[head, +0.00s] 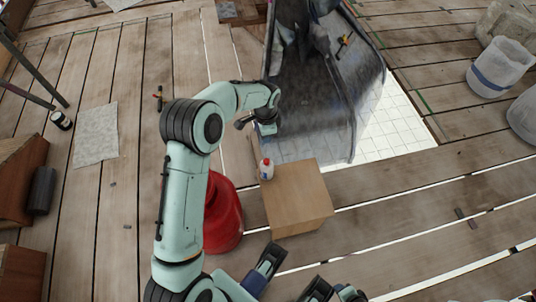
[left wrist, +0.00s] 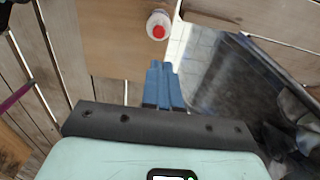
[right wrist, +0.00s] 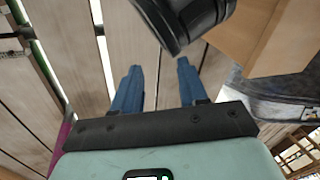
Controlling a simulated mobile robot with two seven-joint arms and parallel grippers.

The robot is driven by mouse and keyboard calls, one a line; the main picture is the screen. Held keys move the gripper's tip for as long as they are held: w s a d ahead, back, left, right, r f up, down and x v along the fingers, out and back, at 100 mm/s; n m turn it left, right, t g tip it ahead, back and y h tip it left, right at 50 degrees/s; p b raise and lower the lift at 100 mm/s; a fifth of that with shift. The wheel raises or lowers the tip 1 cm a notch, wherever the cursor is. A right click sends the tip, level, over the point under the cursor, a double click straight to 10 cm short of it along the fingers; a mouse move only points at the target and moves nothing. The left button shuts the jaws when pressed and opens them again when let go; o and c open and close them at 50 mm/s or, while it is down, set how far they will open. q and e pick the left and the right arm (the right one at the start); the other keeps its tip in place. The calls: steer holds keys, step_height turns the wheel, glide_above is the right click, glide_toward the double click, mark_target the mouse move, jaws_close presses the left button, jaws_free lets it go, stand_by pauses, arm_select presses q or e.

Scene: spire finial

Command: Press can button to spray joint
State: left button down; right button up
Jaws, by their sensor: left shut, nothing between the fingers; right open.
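The can (head: 266,169) is small and white with a red top. My left gripper (head: 267,129) is shut and empty, above and beyond the can in the head view. Its blue fingertips (left wrist: 160,66) appear just below the can in the left wrist view, apart from it. My right gripper (right wrist: 157,72) is open and empty over the planks. I cannot make out the joint clearly.
A large dark grey metal piece (head: 310,105) stands behind the box, beside white tiles (head: 385,125). A red rounded object (head: 222,213) stands left of the box, behind my left arm. Pale buckets (head: 498,68) stand far right. Planks at the right are mostly clear.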

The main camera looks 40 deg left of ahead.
arm_select(q)
steer(key=b, duration=0.3)
glide_above(266, 160)
step_height(266, 160, down, 10)
steer(key=shift+d+f, duration=0.1)
steer(key=shift+f, duration=0.1)
step_height(266, 160, down, 2)
steer(key=shift+w+f, duration=0.1)
steer(key=shift+f, duration=0.1)
steer(key=shift+f+b, duration=0.3)
steer(key=shift+f, duration=0.3)
arm_select(e)
steer(key=shift+w+d+f, duration=0.15)
steer(key=shift+d+f, duration=0.25)
steer(key=shift+f, duration=0.45)
steer(key=shift+w+d+f, duration=0.2)
steer(key=shift+d+f, duration=0.15)
steer(key=shift+f, duration=0.45)
steer(key=shift+w+d+f, duration=0.15)
steer(key=shift+d+f, duration=0.25)
steer(key=shift+f, duration=0.45)
arm_select(q)
steer(key=shift+f, duration=0.1)
